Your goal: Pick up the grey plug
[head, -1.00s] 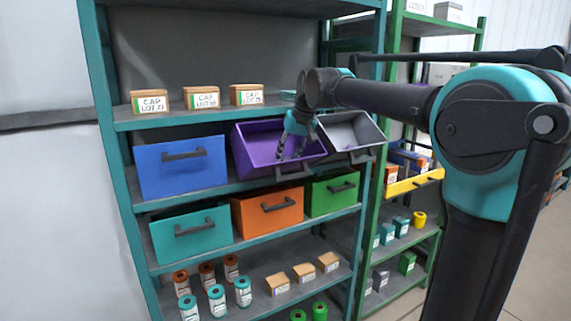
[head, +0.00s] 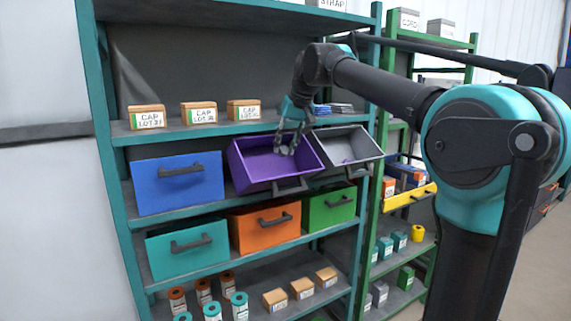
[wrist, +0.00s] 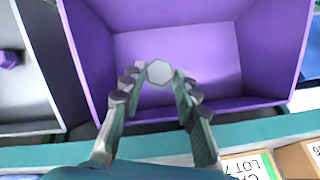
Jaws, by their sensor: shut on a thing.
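The grey plug (wrist: 159,73) is a small light-grey hexagonal piece between my fingertips in the wrist view. My gripper (wrist: 155,80) is shut on it. In the head view my gripper (head: 286,147) is over the open purple bin (head: 242,179), with its fingers pointing down at the mouth. I cannot make out the plug clearly there. The purple bin (wrist: 222,102) fills most of the wrist view behind the plug, and its visible floor looks empty.
A tilted grey bin (head: 366,158) beside the purple one holds a small purple piece (wrist: 9,58). A blue drawer (head: 150,190) is on the other side. A shelf board (head: 175,131) with several labelled boxes (head: 198,113) runs above.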

